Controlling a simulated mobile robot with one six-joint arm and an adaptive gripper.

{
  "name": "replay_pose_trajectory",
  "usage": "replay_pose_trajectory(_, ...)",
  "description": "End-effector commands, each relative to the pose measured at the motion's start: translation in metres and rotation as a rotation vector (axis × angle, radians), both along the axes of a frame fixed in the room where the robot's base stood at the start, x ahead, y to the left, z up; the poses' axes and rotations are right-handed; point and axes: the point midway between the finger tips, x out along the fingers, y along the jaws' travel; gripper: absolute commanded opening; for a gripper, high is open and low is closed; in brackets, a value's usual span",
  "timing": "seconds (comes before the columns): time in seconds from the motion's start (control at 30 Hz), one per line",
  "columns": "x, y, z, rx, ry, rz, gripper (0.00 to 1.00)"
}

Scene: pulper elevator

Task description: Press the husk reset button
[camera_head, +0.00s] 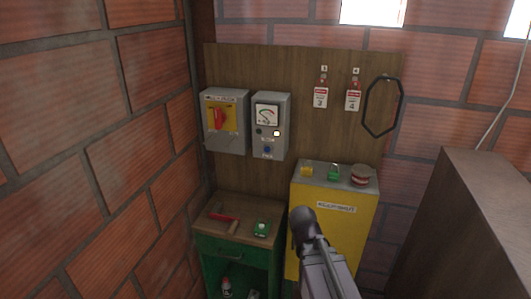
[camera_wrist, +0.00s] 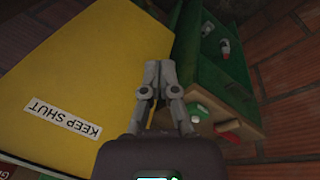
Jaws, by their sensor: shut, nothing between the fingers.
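A grey meter box (camera_head: 284,126) hangs on the wooden back board. Under its dial are a white button or lamp (camera_head: 277,133), a dark round part (camera_head: 259,131) and a blue round button (camera_head: 267,150). Small labels sit near them; the one under the blue button seems to read husk, but it is blurred. My gripper (camera_wrist: 160,68) is shut and empty in the wrist view, above the yellow cabinet and green bench. In the head view my arm's dark end is in front of the yellow cabinet, below and right of the meter box; the fingers are not clear there.
A grey switch box (camera_head: 240,135) with a red handle adjoins the meter box. The yellow cabinet (camera_head: 350,234) bears a padlock and small items. Tools lie on the green bench (camera_head: 248,213). Tags and a black loop hang at right. Brick wall bounds the left; a brown block stands right.

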Motion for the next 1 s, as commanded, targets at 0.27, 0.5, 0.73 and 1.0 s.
replay_pose_trajectory(0.27,0.051,-0.002,0.028,-0.309,-0.078,0.386,0.0)
replay_pose_trajectory(0.5,0.093,0.009,0.062,-0.615,-0.094,0.73,0.0)
replay_pose_trajectory(0.73,0.131,0.034,0.101,-0.936,-0.063,1.049,0.0)
replay_pose_trajectory(1.0,0.167,0.082,0.149,-1.348,0.039,1.394,0.0)
